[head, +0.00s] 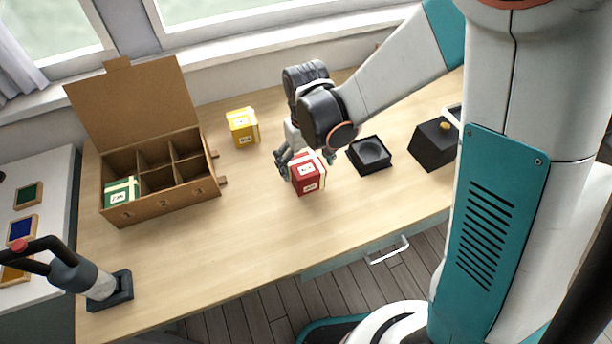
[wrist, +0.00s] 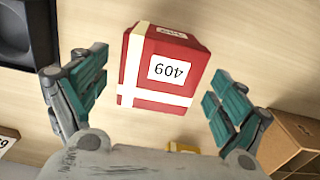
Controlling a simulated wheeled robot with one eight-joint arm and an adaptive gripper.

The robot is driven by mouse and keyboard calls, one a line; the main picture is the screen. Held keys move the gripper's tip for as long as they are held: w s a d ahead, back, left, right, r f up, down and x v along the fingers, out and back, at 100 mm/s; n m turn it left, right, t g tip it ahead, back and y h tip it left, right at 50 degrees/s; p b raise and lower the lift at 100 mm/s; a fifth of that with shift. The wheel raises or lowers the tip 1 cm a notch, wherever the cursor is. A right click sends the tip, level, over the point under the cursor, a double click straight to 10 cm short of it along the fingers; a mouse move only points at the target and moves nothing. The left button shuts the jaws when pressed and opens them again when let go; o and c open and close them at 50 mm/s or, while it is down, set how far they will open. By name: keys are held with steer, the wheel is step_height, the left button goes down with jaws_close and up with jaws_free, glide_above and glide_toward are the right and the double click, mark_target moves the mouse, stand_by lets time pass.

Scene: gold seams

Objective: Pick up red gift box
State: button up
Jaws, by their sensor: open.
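The red gift box (head: 308,174) has cream ribbon bands and a white label, and it sits on the wooden table under my arm. In the wrist view the red gift box (wrist: 165,68) lies ahead, between the lines of the two fingers, with its label reading upside down as 409. My gripper (head: 306,160) is open at the box, with a finger showing on its left side. In the wrist view my gripper (wrist: 155,98) has its teal-padded fingers wide apart, with visible gaps to the box on both sides. Part of the box top is hidden by my gripper in the head view.
A cardboard box (head: 163,204) with compartments and an open lid holds a green gift box (head: 121,190). A yellow gift box (head: 242,127) stands behind. A black tray (head: 370,155) and a black box (head: 434,145) are to the right.

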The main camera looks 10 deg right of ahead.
steer(key=shift+f, duration=0.8)
steer(key=shift+r, duration=0.1)
steer(key=c, duration=1.3)
